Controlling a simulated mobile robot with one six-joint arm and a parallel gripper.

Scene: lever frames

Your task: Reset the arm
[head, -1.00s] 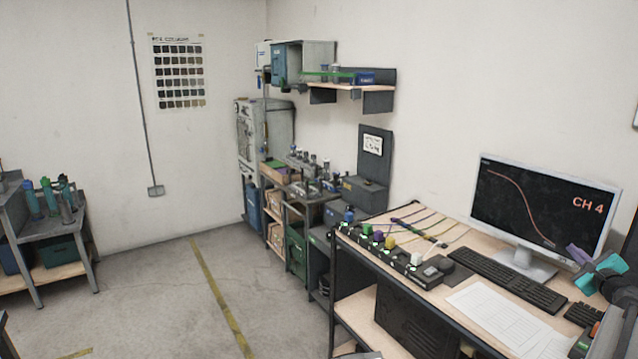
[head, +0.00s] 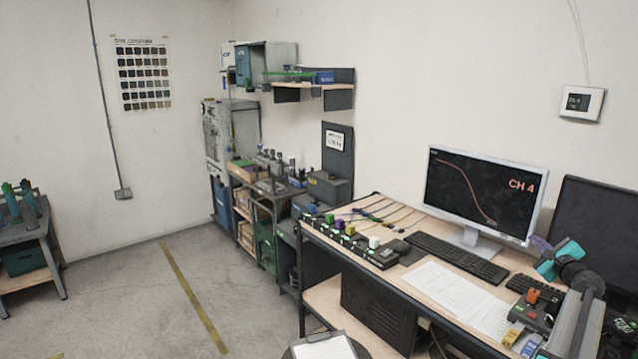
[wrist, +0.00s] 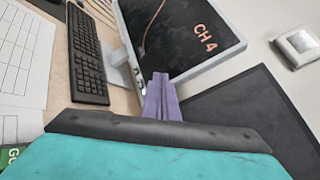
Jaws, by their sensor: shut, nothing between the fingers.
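My gripper (head: 540,243) is at the right of the head view, in front of the lower right corner of the white monitor (head: 480,196). Its teal body and dark arm link show behind it. In the wrist view the purple fingers of my gripper (wrist: 162,92) are together and hold nothing. They point toward the monitor (wrist: 180,35), which reads CH 4. The fingertips are in front of its lower edge; I cannot tell how close.
The desk holds a keyboard (head: 455,256), paper sheets (head: 460,297) and a row of coloured switches (head: 350,235). A dark panel (head: 595,235) stands right of the monitor. A stool with paper (head: 323,347) is at the front. The floor (head: 130,300) on the left is clear.

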